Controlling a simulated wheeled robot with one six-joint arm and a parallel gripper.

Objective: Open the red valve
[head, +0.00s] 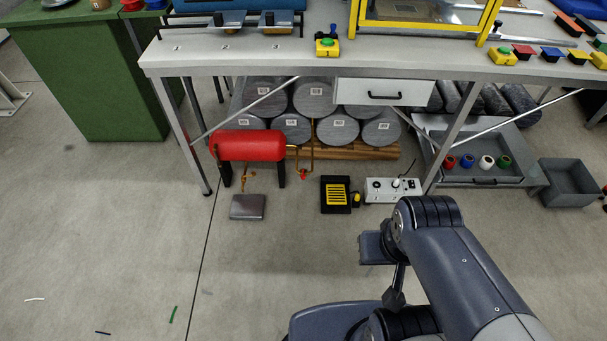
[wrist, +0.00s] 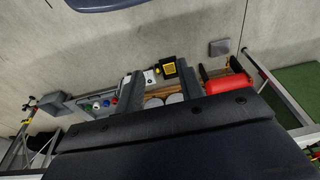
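A small red valve (head: 303,174) sits low on a thin copper-coloured pipe, just right of a red tank (head: 248,146) under the workbench. The tank also shows at the right of the wrist view (wrist: 229,83); I cannot make out the valve there. My gripper (wrist: 158,69) shows in the wrist view as two dark fingers spread apart with nothing between them. It is apart from the valve and the tank. In the head view my arm fills the lower right, and the fingers cannot be made out clearly.
The workbench (head: 240,59) overhangs the tank, with a leg at each side. Grey cylinders (head: 338,130) lie stacked behind. On the floor are a grey box (head: 247,207), a black and yellow stand (head: 336,195) and a white control box (head: 392,189). The floor in front is mostly clear.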

